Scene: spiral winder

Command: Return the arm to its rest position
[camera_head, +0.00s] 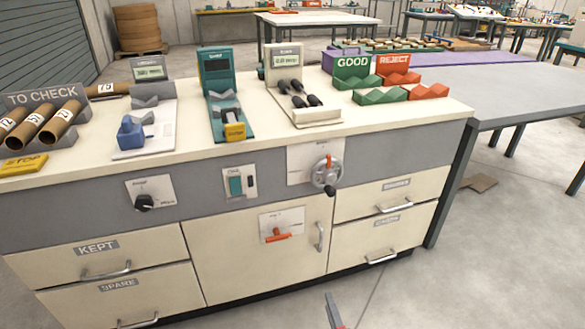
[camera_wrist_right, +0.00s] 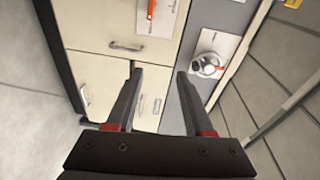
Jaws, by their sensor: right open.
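My right gripper (camera_head: 334,312) shows only as a grey finger with a red part at the bottom edge of the head view, over the floor in front of the cabinet. In the right wrist view my right gripper (camera_wrist_right: 159,72) has its two dark fingers spread apart with nothing between them. Cabinet drawers and a crank wheel (camera_wrist_right: 208,65) lie beyond the fingers. My left gripper is in neither view.
The cabinet (camera_head: 258,255) has drawer handles, a red lever (camera_head: 278,235), a black knob (camera_head: 144,202) and a crank wheel (camera_head: 326,174) on its front. Tubes (camera_head: 32,124), gauges and GOOD (camera_head: 353,66) and REJECT racks stand on top. The floor at right is mostly clear.

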